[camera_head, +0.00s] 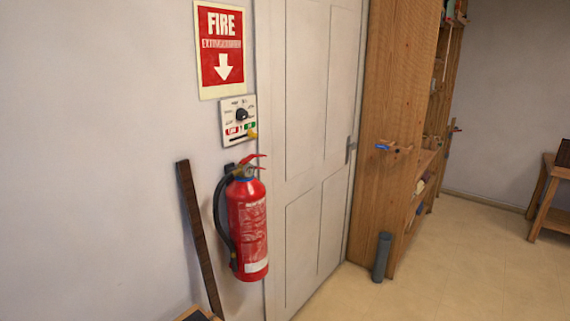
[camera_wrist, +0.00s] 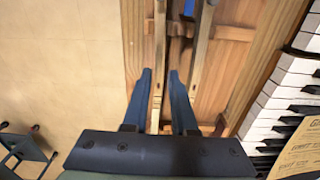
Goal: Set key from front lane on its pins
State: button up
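In the wrist view my gripper (camera_wrist: 160,72) points at a wooden workpiece, its two blue fingers apart. A narrow pale wooden strip (camera_wrist: 159,35) runs lengthwise in the gap between them; I see no finger touching it. A second pale strip (camera_wrist: 204,40) slants just right of the right finger. Which strip is the key, or a lane divider, I cannot tell. A brown wooden board or tray (camera_wrist: 240,12) lies under and beside the strips. No pins can be made out. The head view shows neither gripper nor key.
A piano keyboard (camera_wrist: 297,68) runs along the right of the wrist view, with a printed sheet (camera_wrist: 302,150) at its lower end. The head view shows a fire extinguisher (camera_head: 248,225), a door (camera_head: 312,130) and a wooden shelf (camera_head: 393,100).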

jog(key=shift+f+b, duration=0.6)
jog(key=shift+f, duration=0.25)
grip_shut()
dwell(1.5)
